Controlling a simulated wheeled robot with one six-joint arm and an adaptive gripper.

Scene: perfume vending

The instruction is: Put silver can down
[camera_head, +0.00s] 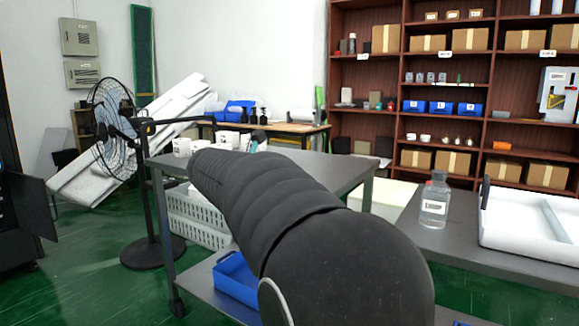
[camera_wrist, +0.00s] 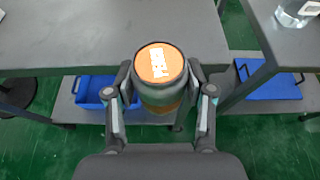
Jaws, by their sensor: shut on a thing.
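A can (camera_wrist: 160,64) shows in the wrist view, with an orange top, a white label and a dark grey rim. My gripper (camera_wrist: 160,80) is shut on it, one finger on each side. The can is seen from above, over the front edge of the grey table (camera_wrist: 75,35); its base is hidden, and I cannot tell whether it touches anything. In the head view, my arm hides the gripper and the can. The grey table (camera_head: 335,165) shows there too, with white cups (camera_head: 182,147) at its far left.
A clear bottle (camera_head: 434,203) and a white tray (camera_head: 530,225) stand on the right table. A blue bin (camera_wrist: 95,92) and another blue bin (camera_wrist: 268,82) sit on lower shelves. A floor fan (camera_head: 112,120) is at left. The near table top is clear in the wrist view.

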